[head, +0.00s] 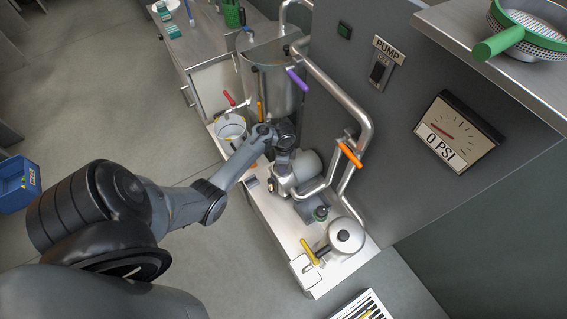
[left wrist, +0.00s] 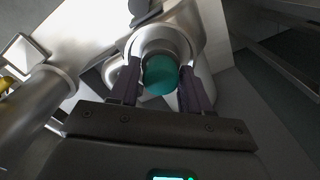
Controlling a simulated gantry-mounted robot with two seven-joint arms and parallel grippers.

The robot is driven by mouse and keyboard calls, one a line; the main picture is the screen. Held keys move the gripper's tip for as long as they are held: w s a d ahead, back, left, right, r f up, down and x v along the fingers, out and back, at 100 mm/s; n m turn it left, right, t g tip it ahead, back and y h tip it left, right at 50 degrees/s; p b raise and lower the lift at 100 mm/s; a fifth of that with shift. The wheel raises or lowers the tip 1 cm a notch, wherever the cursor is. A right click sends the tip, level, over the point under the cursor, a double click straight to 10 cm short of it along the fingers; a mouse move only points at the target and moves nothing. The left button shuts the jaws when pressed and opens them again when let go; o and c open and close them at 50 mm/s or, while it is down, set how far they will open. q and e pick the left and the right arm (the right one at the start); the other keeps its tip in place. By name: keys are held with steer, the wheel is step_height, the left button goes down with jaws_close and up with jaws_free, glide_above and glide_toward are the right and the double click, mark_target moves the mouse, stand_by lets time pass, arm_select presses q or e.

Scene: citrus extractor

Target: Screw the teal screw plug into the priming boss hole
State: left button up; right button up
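The teal screw plug (left wrist: 160,75) shows in the left wrist view between the two dark fingers of my left gripper (left wrist: 160,84). The fingers appear to press on its sides. The plug's far end faces a round silver metal fitting (left wrist: 163,40), which looks like the priming boss. The hole is hidden behind the plug, so I cannot tell whether the threads are engaged. In the head view my left gripper (head: 284,164) points down at the pump (head: 304,167), and the plug is hidden there. My right gripper is not in view.
Bent steel pipes (head: 345,95) with an orange-handled valve (head: 350,154) rise to the right of the gripper. A steel tank (head: 272,85) with a purple handle stands behind. A bucket (head: 231,126) is at left. The wall gauge (head: 447,133) reads 0 PSI.

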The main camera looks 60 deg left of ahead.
arm_select(q)
steer(key=o, duration=0.5)
